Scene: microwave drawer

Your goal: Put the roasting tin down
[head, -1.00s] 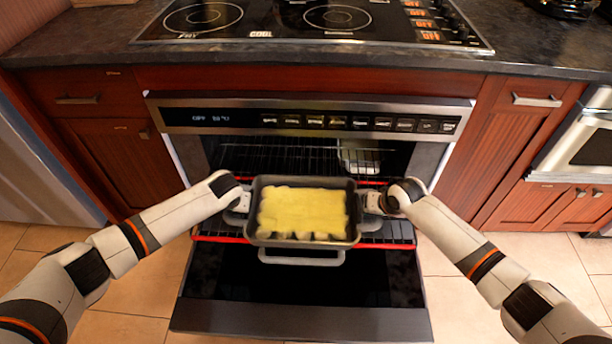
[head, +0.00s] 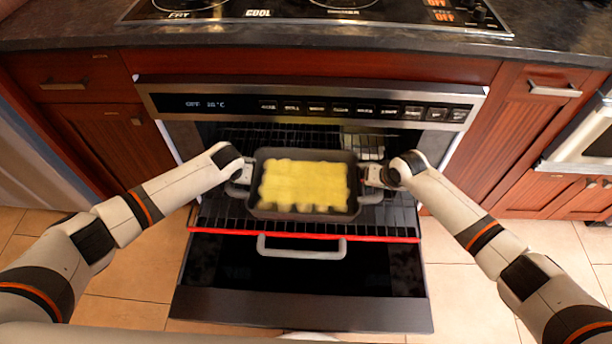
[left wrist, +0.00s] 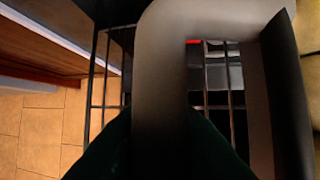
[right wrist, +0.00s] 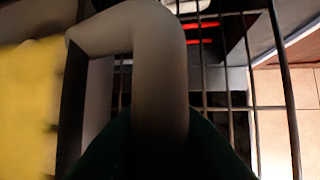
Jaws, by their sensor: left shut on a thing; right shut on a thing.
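The dark roasting tin (head: 304,214) with a yellow-topped food (head: 304,186) in it is held level at the open oven, over the pulled-out rack (head: 215,222). My left gripper (head: 240,176) is shut on the tin's left handle, and the grey handle (left wrist: 160,70) fills the left wrist view. My right gripper (head: 374,177) is shut on the right handle, which shows in the right wrist view (right wrist: 150,35). Rack bars show just below both handles. I cannot tell whether the tin's base touches the rack.
The oven door (head: 300,310) is folded down in front, with its handle (head: 300,250) below the rack's red front edge. The oven control panel (head: 310,107) is above. Cabinets (head: 90,150) flank the oven. The hob (head: 320,12) is on top.

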